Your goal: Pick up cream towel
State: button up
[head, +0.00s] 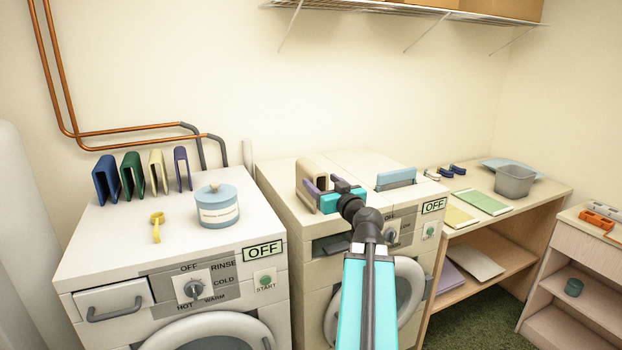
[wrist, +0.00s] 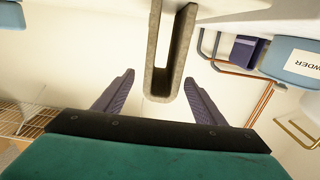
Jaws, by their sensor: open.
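A cream folded towel (head: 312,165) stands upright on top of the right-hand machine in the head view. In the wrist view the towel (wrist: 153,72) hangs inverted, a folded loop with its near end between my fingers. My gripper (head: 323,187) is at the towel, with its purple fingers open. In the wrist view the gripper (wrist: 158,76) has one finger on each side of the towel, with visible gaps. My gripper partly hides the towel's lower part in the head view.
Blue, green, pale yellow and purple folded towels (head: 132,173) stand on the left washer (head: 110,235), beside a blue powder tub (head: 217,206) and a yellow item (head: 157,227). A blue panel (head: 396,178) rises right of my gripper. A grey bin (head: 514,181) stands on the right-hand table.

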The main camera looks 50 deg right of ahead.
aim_at(318, 179)
jog(key=shift+x, duration=1.4)
jog(key=shift+w+p, duration=0.1)
jog(key=shift+p, duration=0.2)
jog(key=p+x, duration=0.3)
jog(key=x, duration=0.2)
jog(key=shift+a+f, duration=0.1)
jog(key=shift+f, duration=0.05)
jog(key=c, duration=1.2)
jog(key=shift+c, duration=0.2)
